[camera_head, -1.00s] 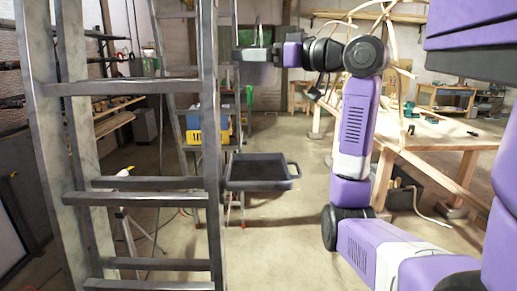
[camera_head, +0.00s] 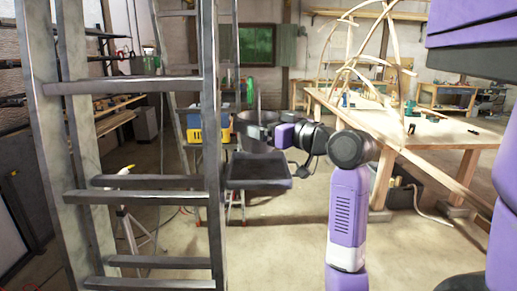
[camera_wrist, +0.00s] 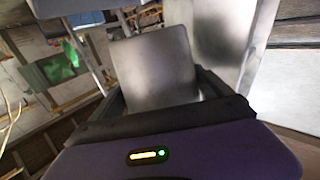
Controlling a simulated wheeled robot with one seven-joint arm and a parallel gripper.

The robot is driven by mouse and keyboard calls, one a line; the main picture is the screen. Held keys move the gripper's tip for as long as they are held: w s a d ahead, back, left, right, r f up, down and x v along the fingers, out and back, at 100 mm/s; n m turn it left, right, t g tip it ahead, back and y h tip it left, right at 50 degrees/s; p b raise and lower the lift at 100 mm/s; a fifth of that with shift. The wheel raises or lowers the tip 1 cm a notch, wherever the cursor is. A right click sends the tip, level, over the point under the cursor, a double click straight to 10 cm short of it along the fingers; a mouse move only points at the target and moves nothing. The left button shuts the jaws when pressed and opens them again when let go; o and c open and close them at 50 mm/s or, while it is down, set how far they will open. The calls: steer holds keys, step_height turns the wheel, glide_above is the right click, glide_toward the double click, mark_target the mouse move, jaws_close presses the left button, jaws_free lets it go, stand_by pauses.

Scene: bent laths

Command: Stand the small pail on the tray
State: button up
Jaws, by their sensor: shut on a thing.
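The small pail (camera_head: 247,136) is a dark grey, round vessel with a thin bail rising above it. My gripper (camera_head: 268,131) is shut on its right side and holds it roughly upright. The dark tray (camera_head: 258,171) shows just below the pail in the head view, right of the near ladder. The pail's lower edge overlaps the tray's far edge in the picture; I cannot tell whether they touch. In the wrist view a smooth grey surface, seemingly the pail (camera_wrist: 155,68), fills the space between my dark fingers.
A grey ladder (camera_head: 212,130) stands close on the left, near the tray's left edge. A yellow and blue case (camera_head: 208,128) sits behind it. A wooden workbench (camera_head: 430,132) with bent laths (camera_head: 372,60) stands at the right. Open floor lies in front of the tray.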

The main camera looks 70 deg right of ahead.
mark_target(259, 147)
steer(key=shift+f, duration=3.3)
steer(key=shift+f, duration=0.1)
steer(key=shift+f, duration=0.15)
steer(key=o, duration=1.3)
steer(key=shift+r, duration=0.35)
steer(key=b+v, duration=0.2)
steer(key=v, duration=1)
steer(key=shift+f, duration=0.2)
